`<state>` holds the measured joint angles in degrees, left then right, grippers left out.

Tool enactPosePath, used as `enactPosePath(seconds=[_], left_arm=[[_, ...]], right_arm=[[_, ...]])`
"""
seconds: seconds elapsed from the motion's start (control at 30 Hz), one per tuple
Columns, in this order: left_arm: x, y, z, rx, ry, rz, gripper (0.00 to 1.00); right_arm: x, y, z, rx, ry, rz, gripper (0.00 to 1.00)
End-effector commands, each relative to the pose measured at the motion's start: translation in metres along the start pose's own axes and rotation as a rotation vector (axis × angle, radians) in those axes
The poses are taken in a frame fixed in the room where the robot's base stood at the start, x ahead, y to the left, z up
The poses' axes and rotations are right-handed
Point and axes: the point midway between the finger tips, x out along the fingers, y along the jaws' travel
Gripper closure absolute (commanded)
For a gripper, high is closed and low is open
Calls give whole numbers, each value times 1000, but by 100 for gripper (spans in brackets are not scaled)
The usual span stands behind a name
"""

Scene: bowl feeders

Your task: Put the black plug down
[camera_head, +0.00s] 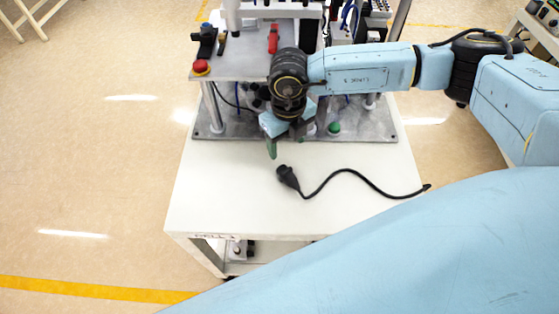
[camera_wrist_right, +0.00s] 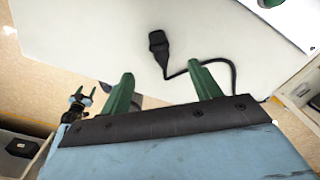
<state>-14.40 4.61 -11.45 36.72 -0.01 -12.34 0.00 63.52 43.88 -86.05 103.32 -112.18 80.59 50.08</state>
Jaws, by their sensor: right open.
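A black plug (camera_head: 286,174) with a black cable lies on the white table (camera_head: 230,205), just below my right gripper in the head view. In the right wrist view the plug (camera_wrist_right: 157,41) lies on the white surface beyond the fingertips, and its cable curves back toward the right finger. My right gripper (camera_head: 284,143) is over the table near the metal base plate. Its green fingers (camera_wrist_right: 166,72) are apart with nothing between them, and the plug is clear of them.
A metal bench unit (camera_head: 240,68) stands at the back of the table, with a red button (camera_head: 201,67) at its left corner and a green button (camera_head: 334,127) on its base plate. The table's front left is clear. My blue arm spans the right side.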

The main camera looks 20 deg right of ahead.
Motion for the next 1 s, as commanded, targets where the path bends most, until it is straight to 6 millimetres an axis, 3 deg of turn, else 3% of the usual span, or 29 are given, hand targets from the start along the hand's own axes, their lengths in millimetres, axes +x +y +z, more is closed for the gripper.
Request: enactPosePath(seconds=[0.2, 0.3, 0.43, 0.57, 0.7, 0.83, 1.0], left_arm=[[-5, 10, 58, 0, -89, 12, 40], [-6, 12, 74, 0, -114, 15, 40], [-6, 12, 71, 0, -108, 15, 40], [-4, 9, 52, 0, -78, 11, 40], [-4, 7, 35, 0, -51, 8, 40], [-3, 7, 36, 0, -53, 9, 40], [-3, 8, 46, 0, -67, 10, 40]], right_arm=[[43, 1, -1, 0, 5, 1, 37], [60, 1, -1, 0, 3, 2, 37], [72, 2, -1, -3, 2, 3, 37], [80, 1, -2, -2, 3, 2, 37], [100, 2, -4, -3, 3, 2, 37], [118, 1, -4, -1, 2, 2, 37], [127, 1, -4, -2, 1, 3, 37]])
